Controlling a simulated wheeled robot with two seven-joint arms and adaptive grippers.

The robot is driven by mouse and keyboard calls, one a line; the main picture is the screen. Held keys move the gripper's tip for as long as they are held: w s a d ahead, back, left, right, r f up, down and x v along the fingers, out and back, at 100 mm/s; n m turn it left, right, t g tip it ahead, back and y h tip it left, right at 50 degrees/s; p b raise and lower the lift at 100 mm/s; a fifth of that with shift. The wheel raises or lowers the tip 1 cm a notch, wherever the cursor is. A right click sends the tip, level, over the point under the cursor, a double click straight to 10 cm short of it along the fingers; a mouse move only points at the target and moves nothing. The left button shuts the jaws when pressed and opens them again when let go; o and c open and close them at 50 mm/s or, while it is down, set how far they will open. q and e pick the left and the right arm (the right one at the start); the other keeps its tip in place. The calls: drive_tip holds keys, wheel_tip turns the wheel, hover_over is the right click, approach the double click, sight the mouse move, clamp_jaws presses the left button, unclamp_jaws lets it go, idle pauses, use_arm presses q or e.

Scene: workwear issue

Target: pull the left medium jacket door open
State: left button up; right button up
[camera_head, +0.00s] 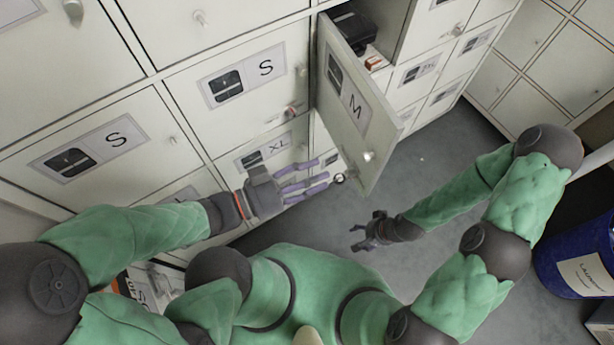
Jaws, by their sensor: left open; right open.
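The medium jacket door (352,110), marked "M" with a jacket picture, stands swung open from the locker wall, hinged at its left side. Its round knob (368,156) is near the lower free edge. My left gripper (322,172) is open, with purple fingers beside the lower edge of this door, left of the knob. I cannot tell whether the fingers touch the door. My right gripper (357,238) is open and empty over the grey floor, lower and right of the left one. Dark items (352,32) show in the compartment behind the door.
Shut locker doors marked "S" (245,72) and "XL" (268,150) are left of the open door. More small lockers (425,68) stand to its right. A blue laundry bin (578,252) is at the far right. The grey floor (440,155) between is clear.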

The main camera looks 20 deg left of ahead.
use_arm(q)
drive_tip(key=shift+s+a, duration=0.45)
drive_tip(key=shift+a, duration=0.05)
idle(0.5)
